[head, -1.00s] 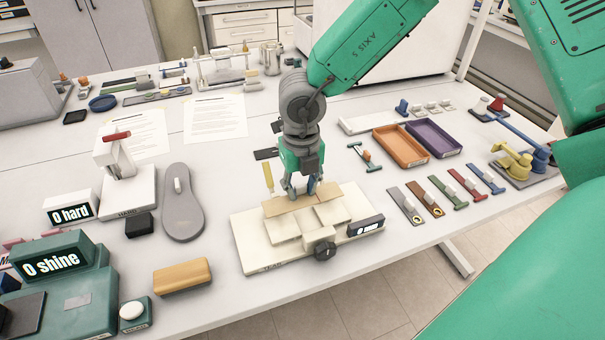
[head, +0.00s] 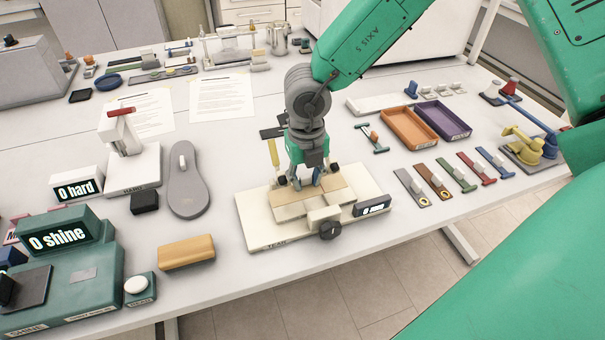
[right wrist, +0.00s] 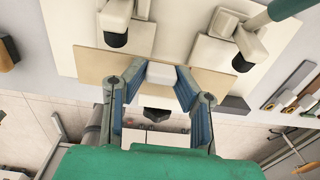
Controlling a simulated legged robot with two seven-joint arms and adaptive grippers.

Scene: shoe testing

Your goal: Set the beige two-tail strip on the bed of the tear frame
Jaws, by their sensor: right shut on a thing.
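The beige strip (right wrist: 96,66) lies flat across the tear frame (head: 258,236), a cream base with two raised plates, a dark knob and a small display. My right gripper (head: 309,184) is over the middle of the frame, its fingers pointing down. In the right wrist view my right gripper (right wrist: 160,84) is shut on a small white block (right wrist: 160,73) on the strip. Two black-tipped clamps (right wrist: 116,40) overlap the strip's far edge in that view. I cannot tell whether the strip touches the bed. My left gripper is out of view.
A grey shoe sole (head: 186,185) and a tan block (head: 186,252) are left of the frame. Several coloured strips (head: 455,175) lie to its right, with orange (head: 407,128) and purple (head: 441,119) trays behind. The table's front edge is close to the frame.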

